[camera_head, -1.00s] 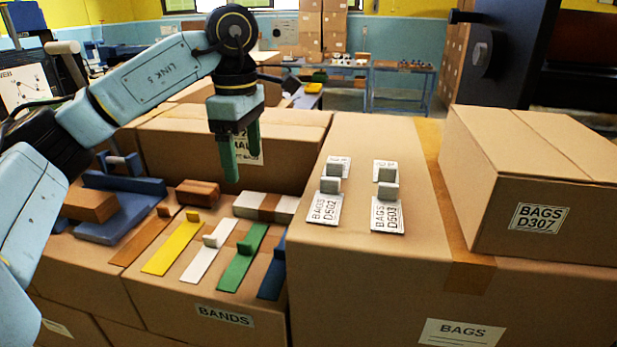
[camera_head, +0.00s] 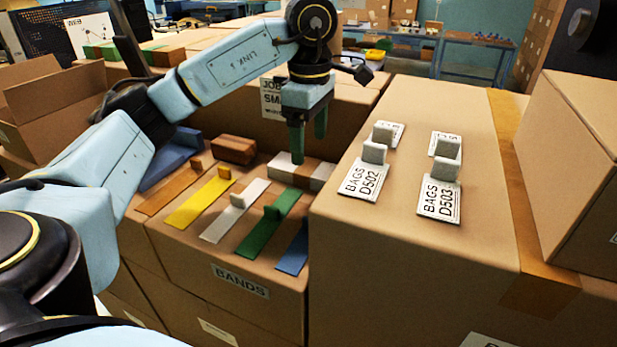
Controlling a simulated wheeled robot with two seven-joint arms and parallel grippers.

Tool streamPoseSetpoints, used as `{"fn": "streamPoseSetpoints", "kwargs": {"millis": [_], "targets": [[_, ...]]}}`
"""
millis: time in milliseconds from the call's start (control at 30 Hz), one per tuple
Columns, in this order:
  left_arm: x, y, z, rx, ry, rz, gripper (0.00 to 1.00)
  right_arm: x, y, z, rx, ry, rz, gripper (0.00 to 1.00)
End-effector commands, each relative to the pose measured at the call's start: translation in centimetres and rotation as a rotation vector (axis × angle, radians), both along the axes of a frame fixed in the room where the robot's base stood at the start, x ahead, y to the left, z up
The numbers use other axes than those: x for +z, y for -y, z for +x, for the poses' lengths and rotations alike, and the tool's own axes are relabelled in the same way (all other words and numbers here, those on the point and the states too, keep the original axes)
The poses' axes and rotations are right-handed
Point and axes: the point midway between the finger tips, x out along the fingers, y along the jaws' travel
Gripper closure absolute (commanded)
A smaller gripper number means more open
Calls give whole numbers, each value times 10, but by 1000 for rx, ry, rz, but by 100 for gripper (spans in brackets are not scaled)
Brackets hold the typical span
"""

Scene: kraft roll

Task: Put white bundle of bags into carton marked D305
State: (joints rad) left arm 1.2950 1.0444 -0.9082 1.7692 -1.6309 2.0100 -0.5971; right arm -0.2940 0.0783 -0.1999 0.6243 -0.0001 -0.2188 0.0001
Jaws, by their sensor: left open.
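The white bundle (camera_head: 281,166) with a brown band around its middle lies at the back of the carton top marked BANDS. My left gripper (camera_head: 308,148) points down with its green fingers apart, right at the bundle's far side from this view. The fingers overlap the bundle in the picture; I cannot tell whether they straddle or touch it. My right gripper is not in view. No carton marked D305 can be read here.
Brown, yellow, white (camera_head: 235,210), green (camera_head: 270,225) and blue bands lie in front of the bundle. A brown bundle (camera_head: 234,150) sits left of it. The larger carton (camera_head: 400,270) at right bears tags D502 and D503. An open carton (camera_head: 55,105) stands at far left.

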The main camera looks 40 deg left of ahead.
Motion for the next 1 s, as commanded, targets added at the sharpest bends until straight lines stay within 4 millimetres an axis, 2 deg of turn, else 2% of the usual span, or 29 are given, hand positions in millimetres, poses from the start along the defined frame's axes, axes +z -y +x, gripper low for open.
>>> {"fn": "streamPoseSetpoints", "kwargs": {"millis": [133, 300, 433, 733, 767, 1000], "targets": [[-10, 0, -1, -2, -3, -1, 20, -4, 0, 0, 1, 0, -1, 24], [-33, -2, -3, -1, -4, -1, 20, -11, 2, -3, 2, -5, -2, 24], [-46, -2, -3, 0, -2, 0, 20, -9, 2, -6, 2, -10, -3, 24], [-53, -2, -2, -1, 0, 0, 20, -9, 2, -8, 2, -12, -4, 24], [-53, -2, -2, -1, 0, 0, 21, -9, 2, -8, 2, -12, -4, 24], [-52, -2, -2, -1, 0, 0, 53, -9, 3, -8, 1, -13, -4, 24]]}}
